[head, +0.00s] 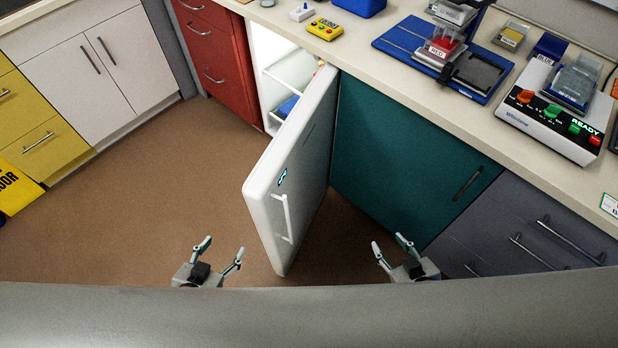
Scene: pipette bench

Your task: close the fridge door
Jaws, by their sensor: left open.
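The white fridge door (300,165) stands wide open, swung out from under the counter into the room.
The counter (370,42) above holds a blue tray (400,50), a labelled white device (540,125) and small boxes. A teal cabinet (400,150) is right of the fridge, red drawers (215,50) left.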

